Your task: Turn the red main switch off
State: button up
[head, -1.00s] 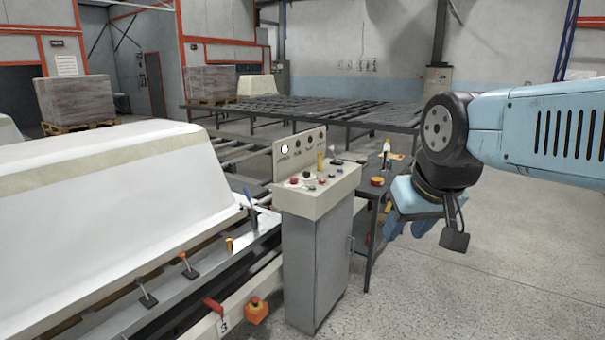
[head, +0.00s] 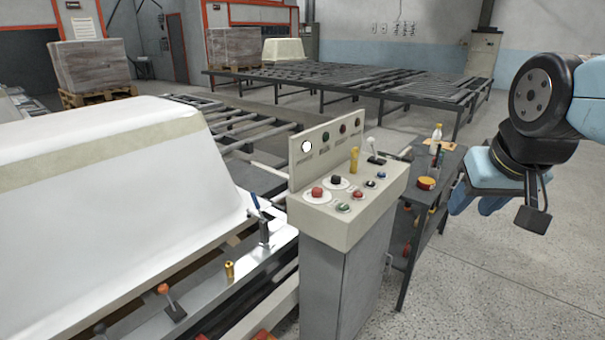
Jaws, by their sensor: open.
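A grey control console (head: 345,225) stands in the middle of the head view. On its sloped top a red knob (head: 317,192) sits on a white round plate, beside a black knob (head: 336,181) on a similar plate. The red knob looks like the red main switch, but its setting is too small to read. My gripper (head: 478,205) hangs at the right of the view, pointing down, with its blue fingers apart and empty. It is well to the right of the console and touches nothing.
A dark shelf table (head: 428,185) with a bottle (head: 436,138) and an orange-red tape roll (head: 426,183) stands between the console and my gripper. A white tub shell (head: 110,200) fills the left. Floor at right is clear.

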aim_at(316, 192)
jog(key=u, duration=0.15)
jog(key=i, duration=0.55)
jog(key=u, duration=0.4)
jog(key=k, duration=0.9)
jog(key=u, duration=0.15)
jog(key=i, duration=0.9)
jog(key=z, duration=0.1)
